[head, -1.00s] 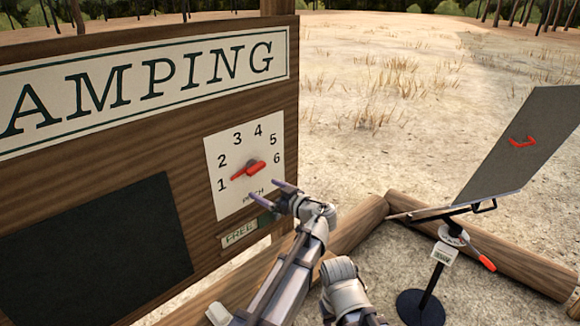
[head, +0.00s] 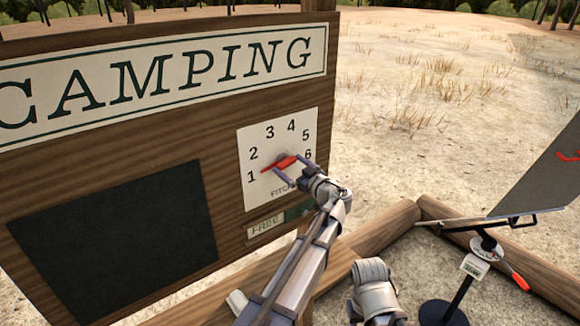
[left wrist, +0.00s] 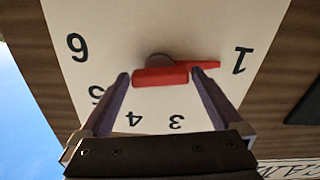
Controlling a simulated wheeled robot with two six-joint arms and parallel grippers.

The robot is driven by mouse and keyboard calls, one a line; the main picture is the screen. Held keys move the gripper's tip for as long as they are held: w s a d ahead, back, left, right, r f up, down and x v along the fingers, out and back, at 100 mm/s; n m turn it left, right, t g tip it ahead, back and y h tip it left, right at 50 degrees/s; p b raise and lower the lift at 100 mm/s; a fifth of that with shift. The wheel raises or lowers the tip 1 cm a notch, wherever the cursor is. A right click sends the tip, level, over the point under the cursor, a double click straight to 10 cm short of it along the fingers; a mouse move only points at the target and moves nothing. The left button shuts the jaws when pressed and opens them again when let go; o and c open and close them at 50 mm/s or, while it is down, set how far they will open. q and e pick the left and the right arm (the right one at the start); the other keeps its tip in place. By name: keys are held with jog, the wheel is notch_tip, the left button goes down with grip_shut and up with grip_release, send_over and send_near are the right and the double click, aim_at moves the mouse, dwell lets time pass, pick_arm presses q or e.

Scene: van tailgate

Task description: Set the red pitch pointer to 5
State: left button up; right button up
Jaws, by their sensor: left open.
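The red pitch pointer (head: 282,162) sits on the white dial plate (head: 247,140) numbered 1 to 6. Its narrow tip points at the 1. In the left wrist view the red pointer (left wrist: 162,77) appears upside down, with its thin end toward the 1 on the right. My left gripper (head: 288,160) is at the dial, open. In the left wrist view the fingers of my left gripper (left wrist: 161,76) straddle the pointer's thick body, one near each end. I cannot tell whether either finger touches it.
A CAMPING sign (head: 165,80) spans the wooden board above a dark panel (head: 115,225). A FREE slider label (head: 265,224) is just below the dial. A tilted grey panel on a stand (head: 535,190) is at the right, beside wooden beams (head: 385,230).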

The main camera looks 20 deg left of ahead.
pick_arm(q)
jog(key=shift+w+a, duration=0.1)
jog(key=shift+a, duration=0.05)
grip_shut()
dwell(0.9)
